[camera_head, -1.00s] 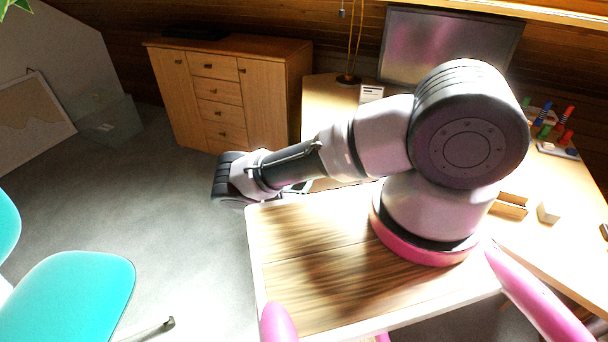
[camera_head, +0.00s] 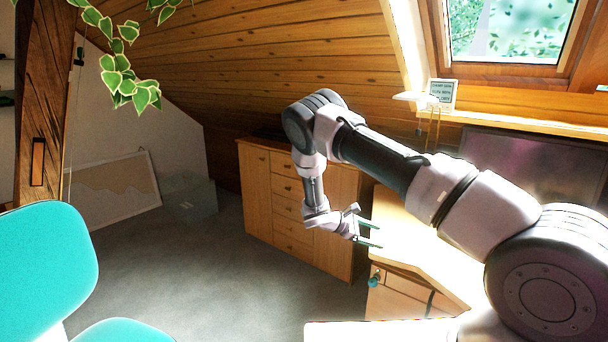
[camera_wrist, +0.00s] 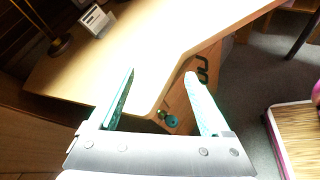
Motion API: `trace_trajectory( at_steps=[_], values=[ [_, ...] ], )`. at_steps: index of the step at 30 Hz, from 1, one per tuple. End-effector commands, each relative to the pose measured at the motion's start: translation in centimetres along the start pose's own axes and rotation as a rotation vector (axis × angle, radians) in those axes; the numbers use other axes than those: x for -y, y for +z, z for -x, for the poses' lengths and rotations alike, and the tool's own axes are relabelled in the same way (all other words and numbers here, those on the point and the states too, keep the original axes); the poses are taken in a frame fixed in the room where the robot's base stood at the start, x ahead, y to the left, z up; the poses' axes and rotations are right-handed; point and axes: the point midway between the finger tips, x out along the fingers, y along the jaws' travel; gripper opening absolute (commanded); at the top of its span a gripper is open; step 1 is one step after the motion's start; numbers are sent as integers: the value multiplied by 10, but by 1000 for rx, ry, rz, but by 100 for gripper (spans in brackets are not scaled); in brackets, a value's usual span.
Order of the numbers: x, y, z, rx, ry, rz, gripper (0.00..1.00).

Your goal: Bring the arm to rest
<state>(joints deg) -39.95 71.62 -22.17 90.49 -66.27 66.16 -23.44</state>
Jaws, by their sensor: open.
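My gripper (camera_head: 370,233) is at the end of my arm, in front of the wooden cabinet and beside the left edge of the desk in the head view. Its two teal fingers are spread apart with nothing between them. In the wrist view my gripper (camera_wrist: 160,90) points over the desk's edge, fingers open and empty. My arm is raised and bent, with the forearm reaching left and the wrist hanging down.
The wooden cabinet (camera_head: 259,195) stands behind my gripper. A teal chair (camera_head: 45,262) is at the left. Grey floor (camera_head: 220,270) between is clear.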

Motion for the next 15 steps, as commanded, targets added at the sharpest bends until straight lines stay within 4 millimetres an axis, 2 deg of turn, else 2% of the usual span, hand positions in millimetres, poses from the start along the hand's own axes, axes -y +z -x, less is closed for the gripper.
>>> trace_trajectory(
  at_steps=[1,6,15],
  values=[
    [-8,21,8,-33,-55,-68,82],
    [-20,83,33,-136,-231,-280,82],
    [-26,196,82,-321,-510,-642,82]
  ],
)
